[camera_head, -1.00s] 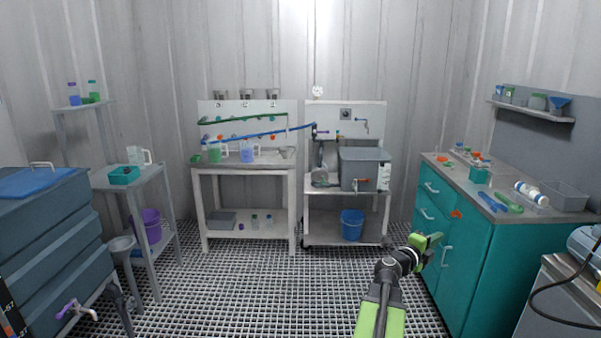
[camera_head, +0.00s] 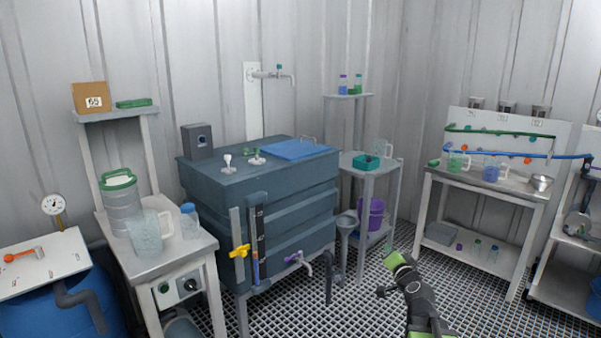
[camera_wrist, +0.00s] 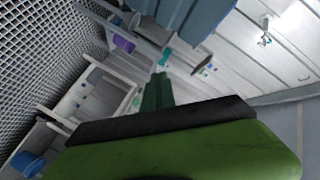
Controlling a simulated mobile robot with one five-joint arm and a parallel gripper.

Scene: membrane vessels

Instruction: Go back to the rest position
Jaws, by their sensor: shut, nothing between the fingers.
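My gripper (camera_head: 396,262) is in the lower right of the head view, held in front of me above the grated floor. It is shut and holds nothing. It is apart from every bench and tank. In the wrist view my gripper (camera_wrist: 158,85) points out over the room, which appears tilted, with the shelves and the tank beyond it.
A dark tank (camera_head: 215,178) with a blue lid panel stands at the centre left, with a purple-handled tap (camera_head: 293,258) at its front. A narrow shelf stand (camera_head: 383,182) and a white bench (camera_head: 500,190) stand behind. The grated floor (camera_head: 385,315) around my arm is clear.

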